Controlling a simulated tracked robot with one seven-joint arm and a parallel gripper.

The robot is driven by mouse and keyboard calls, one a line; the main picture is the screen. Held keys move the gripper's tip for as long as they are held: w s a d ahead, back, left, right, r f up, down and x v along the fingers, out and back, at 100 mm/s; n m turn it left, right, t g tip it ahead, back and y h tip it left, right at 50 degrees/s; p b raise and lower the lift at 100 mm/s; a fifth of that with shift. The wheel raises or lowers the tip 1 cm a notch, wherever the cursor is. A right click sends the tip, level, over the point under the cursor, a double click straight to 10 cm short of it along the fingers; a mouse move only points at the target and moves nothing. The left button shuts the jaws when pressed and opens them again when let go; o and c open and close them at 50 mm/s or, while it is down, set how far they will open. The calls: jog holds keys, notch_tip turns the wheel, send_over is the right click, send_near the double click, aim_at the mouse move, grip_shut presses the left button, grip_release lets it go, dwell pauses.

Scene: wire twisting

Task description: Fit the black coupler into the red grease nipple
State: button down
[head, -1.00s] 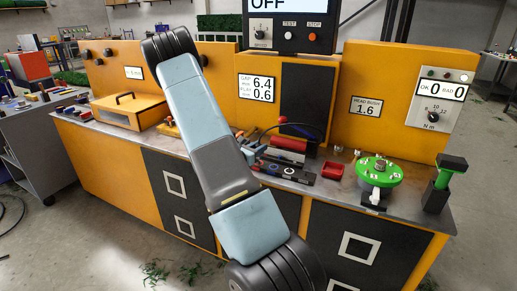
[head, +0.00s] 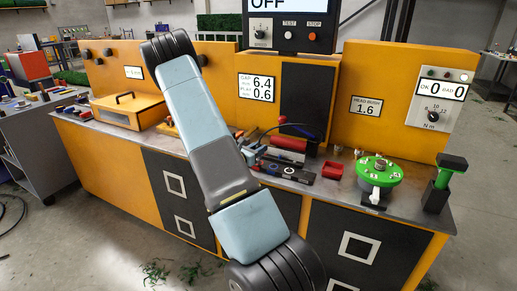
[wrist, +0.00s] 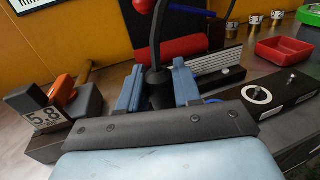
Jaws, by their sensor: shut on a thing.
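My gripper (wrist: 158,82) is in the wrist view, its two blue-grey fingers closed on a black cone-shaped piece, which I take for the black coupler (wrist: 158,92). A black stem rises from it towards a red ball (wrist: 145,5) at the top edge. In the head view the red ball (head: 283,119) shows with a dark curved hose. A red cylinder (wrist: 172,48) lies behind the fingers, and also shows in the head view (head: 288,144). I cannot tell which red part is the grease nipple, or any contact with it. My arm hides part of the gripper in the head view.
A red tray (wrist: 285,50) and brass fittings (wrist: 255,19) stand at the right. A black block with studs (wrist: 268,97) is right of my gripper. A 5.8 display (wrist: 45,117) and an orange-handled tool (wrist: 62,90) are left. A green round fixture (head: 379,170) stands further right on the bench.

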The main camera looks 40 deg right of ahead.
jog(key=shift+f, duration=0.85)
jog(key=c, duration=0.7)
grip_release()
jog(key=s+a, duration=0.1)
jog(key=a, duration=1.2)
jog(key=shift+s+a, duration=0.35)
